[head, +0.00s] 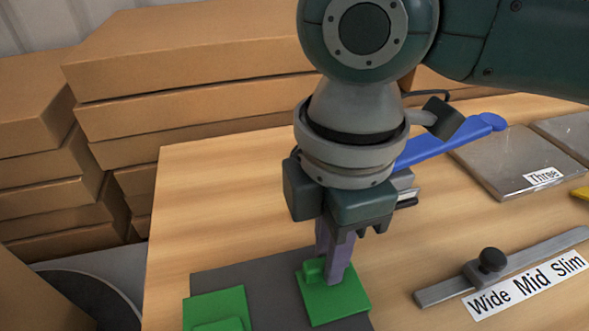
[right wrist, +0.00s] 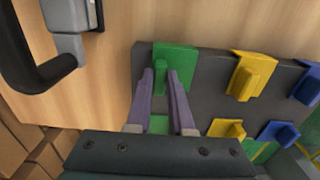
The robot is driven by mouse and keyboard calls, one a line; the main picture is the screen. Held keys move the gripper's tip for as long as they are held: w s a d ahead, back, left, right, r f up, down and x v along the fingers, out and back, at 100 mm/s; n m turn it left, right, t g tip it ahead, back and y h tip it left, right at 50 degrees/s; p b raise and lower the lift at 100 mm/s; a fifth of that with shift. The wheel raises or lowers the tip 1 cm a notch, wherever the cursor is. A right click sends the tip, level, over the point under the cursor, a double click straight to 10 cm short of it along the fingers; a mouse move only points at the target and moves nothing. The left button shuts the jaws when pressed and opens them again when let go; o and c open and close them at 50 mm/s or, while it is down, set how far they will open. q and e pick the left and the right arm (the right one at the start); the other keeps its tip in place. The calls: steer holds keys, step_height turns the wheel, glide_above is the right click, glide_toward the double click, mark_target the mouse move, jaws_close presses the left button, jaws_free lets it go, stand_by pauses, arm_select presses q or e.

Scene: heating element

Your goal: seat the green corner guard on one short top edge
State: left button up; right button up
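A green corner guard (head: 344,304) with a raised tab lies on the dark grey holder (head: 262,284) in the head view. It also shows in the right wrist view (right wrist: 160,52). My right gripper (head: 333,275) points down at this guard, its purple fingers beside the tab. In the right wrist view my right gripper (right wrist: 160,71) is open, with a gap between its fingertips. A second green guard (head: 214,310) sits further left. My left gripper is not in view.
The right wrist view shows yellow guards (right wrist: 246,72) and blue guards (right wrist: 278,132) on the holder. A grey slab (head: 514,160) labelled "Three", a blue bar (head: 445,142) and a metal slide gauge (head: 520,262) lie to the right. Cardboard boxes (head: 200,60) stand behind the table.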

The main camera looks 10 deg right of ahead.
jaws_close()
steer(key=shift+r, duration=0.15)
